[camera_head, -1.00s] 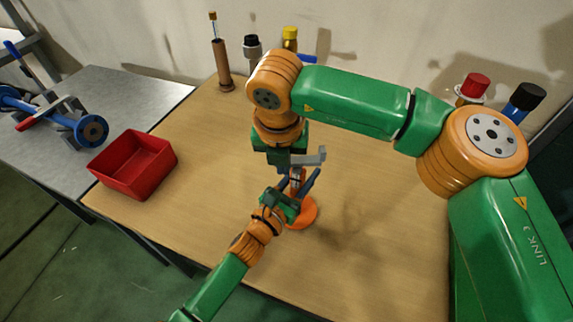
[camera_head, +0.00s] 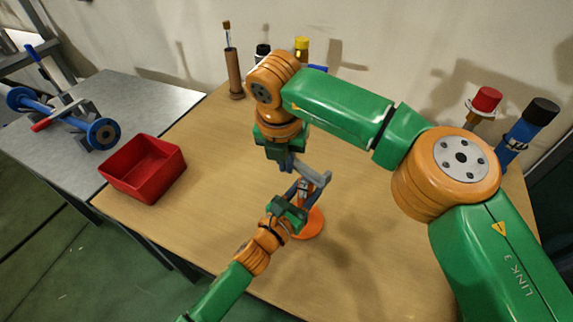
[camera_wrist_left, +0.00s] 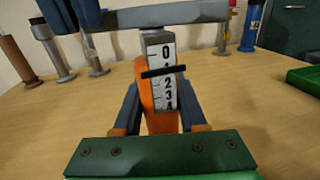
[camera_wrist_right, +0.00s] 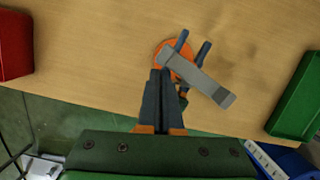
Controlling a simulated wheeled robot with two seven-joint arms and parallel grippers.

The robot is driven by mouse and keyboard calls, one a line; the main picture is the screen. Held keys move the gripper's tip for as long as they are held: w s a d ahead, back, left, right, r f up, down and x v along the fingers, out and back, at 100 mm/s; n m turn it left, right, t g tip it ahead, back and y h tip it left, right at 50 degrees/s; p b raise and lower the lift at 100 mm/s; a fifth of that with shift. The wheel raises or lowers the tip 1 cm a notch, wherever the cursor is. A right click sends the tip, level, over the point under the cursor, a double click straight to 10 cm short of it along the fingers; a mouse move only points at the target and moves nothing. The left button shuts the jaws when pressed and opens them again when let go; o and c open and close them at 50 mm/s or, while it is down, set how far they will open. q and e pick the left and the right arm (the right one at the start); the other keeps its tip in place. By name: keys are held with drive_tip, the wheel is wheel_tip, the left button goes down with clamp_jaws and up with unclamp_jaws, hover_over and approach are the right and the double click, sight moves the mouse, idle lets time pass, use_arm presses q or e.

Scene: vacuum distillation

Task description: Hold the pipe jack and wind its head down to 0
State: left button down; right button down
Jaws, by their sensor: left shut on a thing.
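The pipe jack stands upright on the table with its round orange base (camera_head: 312,223). In the left wrist view its scale plate (camera_wrist_left: 168,97) shows numbers from 0 down to 4, and a black pointer (camera_wrist_left: 163,71) lies across about the 1. A grey crank bar (camera_wrist_right: 200,78) lies across its top. My left gripper (camera_wrist_left: 160,110) is shut on the pipe jack's body, one finger on each side. My right gripper (camera_wrist_right: 160,76) points down from above; its fingers look shut together, beside the bar's left end. Whether they touch the bar is unclear.
A red bin (camera_head: 143,168) stands at the table's left edge. Several capped cylinders, such as a brown one (camera_head: 235,75) and a blue one (camera_head: 528,128), stand along the back. The tabletop around the jack is clear.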

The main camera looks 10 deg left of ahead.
drive_tip(key=shift+w+d, duration=0.2)
drive_tip(key=shift+w, duration=0.9)
drive_tip(key=shift+w+d, duration=0.1)
drive_tip(key=shift+w, duration=0.1)
drive_tip(key=shift+r, duration=0.1)
